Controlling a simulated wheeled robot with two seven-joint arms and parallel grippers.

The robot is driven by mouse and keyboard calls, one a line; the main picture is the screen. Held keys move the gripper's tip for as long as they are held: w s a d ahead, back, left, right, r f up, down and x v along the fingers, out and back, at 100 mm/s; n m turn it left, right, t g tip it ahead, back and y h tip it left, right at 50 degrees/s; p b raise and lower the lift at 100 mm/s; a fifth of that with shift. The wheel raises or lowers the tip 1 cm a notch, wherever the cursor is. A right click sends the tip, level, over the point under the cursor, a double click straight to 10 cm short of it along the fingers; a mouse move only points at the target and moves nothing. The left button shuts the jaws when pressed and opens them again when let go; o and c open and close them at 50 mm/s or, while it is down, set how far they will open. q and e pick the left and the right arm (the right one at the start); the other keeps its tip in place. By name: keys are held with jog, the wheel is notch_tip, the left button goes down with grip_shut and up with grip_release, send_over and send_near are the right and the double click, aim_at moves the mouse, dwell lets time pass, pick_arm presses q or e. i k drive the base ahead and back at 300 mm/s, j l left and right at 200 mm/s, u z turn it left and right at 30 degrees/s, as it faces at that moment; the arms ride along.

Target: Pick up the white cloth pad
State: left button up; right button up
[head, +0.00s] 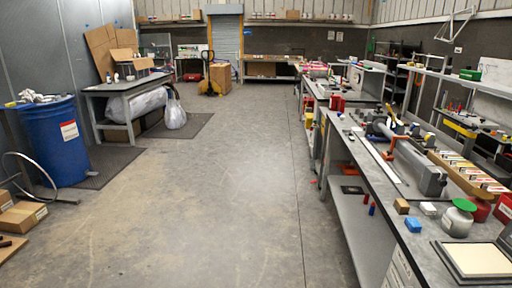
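A small white block-like item (428,208) lies on the grey workbench at the right, between a brown block (402,205) and a jar with a green lid (459,218). It may be the white cloth pad, but it is too small to tell its material. A flat cream square (480,259) lies in a dark frame at the bench's near right corner, partly cut off by the picture edge. Neither of my grippers is in view.
A blue block (413,225) sits just in front of the white item. The long workbench (372,194) runs along the right, with tools farther back. The concrete floor (205,210) is clear in the middle. A blue drum (58,145) and cardboard boxes (22,216) stand left.

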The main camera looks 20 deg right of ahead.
aim_at(427, 209)
jog(key=i+l+z, duration=0.1)
jog(key=i+z, duration=0.2)
jog(key=z, duration=0.2)
jog(key=i+z, duration=0.3)
jog(key=z, duration=0.2)
jog(key=i+j+z, duration=0.1)
jog(key=i+z, duration=0.2)
jog(key=z, duration=0.2)
jog(key=i+j+z, duration=0.25)
jog(key=z, duration=0.25)
jog(key=i+j+z, duration=0.2)
jog(key=z, duration=0.3)
jog(key=i+j+z, duration=0.1)
jog(key=j+z, duration=0.4)
jog(key=i+j+z, duration=0.15)
jog(key=j+z, duration=0.3)
jog(key=i+j+z, duration=0.15)
jog(key=j+z, duration=0.15)
jog(key=z, duration=0.15)
jog(key=j+z, duration=0.9)
